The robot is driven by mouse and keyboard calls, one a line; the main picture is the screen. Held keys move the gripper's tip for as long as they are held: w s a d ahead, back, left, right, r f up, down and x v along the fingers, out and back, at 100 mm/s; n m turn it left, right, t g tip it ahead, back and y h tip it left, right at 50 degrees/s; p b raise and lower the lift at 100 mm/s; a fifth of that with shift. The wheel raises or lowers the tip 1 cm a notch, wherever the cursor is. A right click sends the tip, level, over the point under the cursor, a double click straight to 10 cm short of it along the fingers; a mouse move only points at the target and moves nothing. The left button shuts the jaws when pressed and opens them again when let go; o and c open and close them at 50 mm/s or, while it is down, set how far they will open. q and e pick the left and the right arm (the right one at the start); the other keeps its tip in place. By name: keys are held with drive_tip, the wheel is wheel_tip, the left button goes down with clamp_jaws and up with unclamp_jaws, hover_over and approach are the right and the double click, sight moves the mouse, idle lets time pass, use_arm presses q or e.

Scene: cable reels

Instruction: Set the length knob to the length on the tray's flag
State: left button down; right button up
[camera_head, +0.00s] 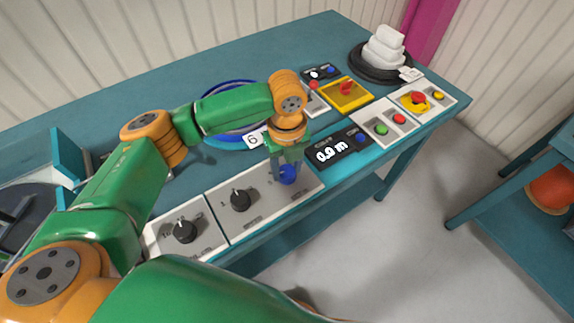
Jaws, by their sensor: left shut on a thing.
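My left gripper (286,168) points down over the panel and is shut on a blue knob (288,175), which it partly hides. The knob sits at the right end of a light grey panel (262,206). My right gripper is not in view.
Two black knobs (240,200) (185,231) stand left of the blue one. Button boxes (388,125) (420,100), a yellow box (347,94) and a black reel with white blocks (384,50) stand to the right. The teal table's (190,78) back left is clear.

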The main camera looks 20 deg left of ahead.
sight(287, 171)
use_arm(q)
drive_tip(key=shift+r+m+p, duration=0.2)
drive_tip(key=shift+m+p, duration=0.3)
drive_tip(key=shift+p, duration=0.15)
drive_tip(key=shift+m+p, duration=1.65)
drive_tip(key=shift+m, duration=0.45)
drive_tip(key=shift+f+m+p, duration=0.15)
drive_tip(key=shift+m+p, duration=0.3)
drive_tip(key=shift+m, duration=0.75)
drive_tip(key=shift+c, duration=1.6)
unclamp_jaws()
wheel_tip(287, 171, up, 7)
drive_tip(key=shift+b, duration=0.3)
